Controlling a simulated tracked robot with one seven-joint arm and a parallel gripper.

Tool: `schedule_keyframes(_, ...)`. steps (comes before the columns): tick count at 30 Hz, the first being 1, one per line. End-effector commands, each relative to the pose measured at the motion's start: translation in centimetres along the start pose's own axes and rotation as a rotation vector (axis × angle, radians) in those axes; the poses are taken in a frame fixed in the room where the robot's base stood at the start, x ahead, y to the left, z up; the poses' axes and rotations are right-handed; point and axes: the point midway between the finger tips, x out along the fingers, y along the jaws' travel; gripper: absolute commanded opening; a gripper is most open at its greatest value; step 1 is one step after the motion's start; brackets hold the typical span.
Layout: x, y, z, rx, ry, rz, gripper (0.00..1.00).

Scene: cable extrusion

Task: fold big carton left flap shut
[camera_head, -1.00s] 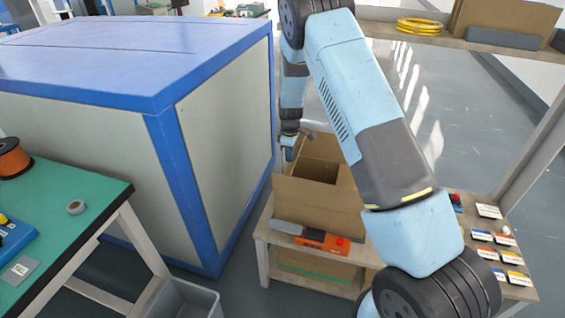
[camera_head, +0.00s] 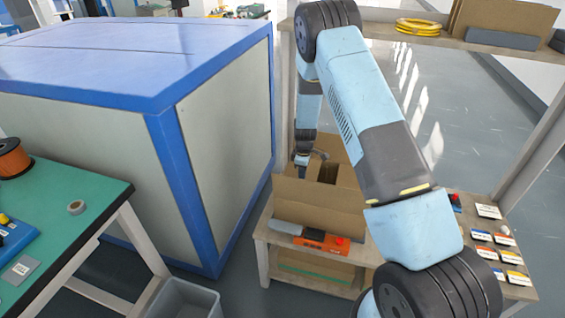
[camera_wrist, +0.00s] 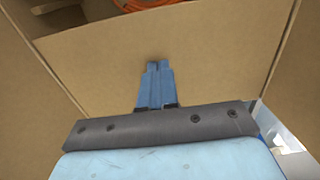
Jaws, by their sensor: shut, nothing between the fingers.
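The big carton (camera_head: 318,208) stands on a small wooden bench in the head view. Its top is partly open, with a dark gap at the middle. My gripper (camera_wrist: 158,66) is shut and empty. In the wrist view its fingertips lie over a broad cardboard panel, apparently the left flap (camera_wrist: 215,55); whether they touch it I cannot tell. Beyond the panel's edge, orange cable (camera_wrist: 150,4) shows inside the carton. In the head view my gripper (camera_head: 303,158) is at the carton's left side, small and partly hidden by the wrist.
An orange and grey tool (camera_head: 320,240) lies on the bench (camera_head: 262,238) in front of the carton. A big blue-framed cabinet (camera_head: 215,150) stands close on the left. Labelled cards and a red button are at the right. A shelf with a yellow coil (camera_head: 418,26) is behind.

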Motion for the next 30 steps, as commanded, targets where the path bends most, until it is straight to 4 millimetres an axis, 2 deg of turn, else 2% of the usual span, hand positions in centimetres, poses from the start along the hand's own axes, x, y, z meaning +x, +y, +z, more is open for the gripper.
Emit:
schedule_keyframes(1,0.9,-0.2,0.1,-0.002,-0.003,-0.005,0.00)
schedule_keyframes(5,1.6,-0.4,0.0,-0.002,-0.004,-0.007,0.00)
schedule_keyframes(17,1.9,-0.4,-0.3,-0.004,-0.003,-0.008,0.00)
schedule_keyframes(20,1.4,-0.4,-0.3,-0.004,-0.002,-0.007,0.00)
schedule_keyframes(30,-2.9,-0.3,-0.2,-0.002,0.000,-0.004,0.00)
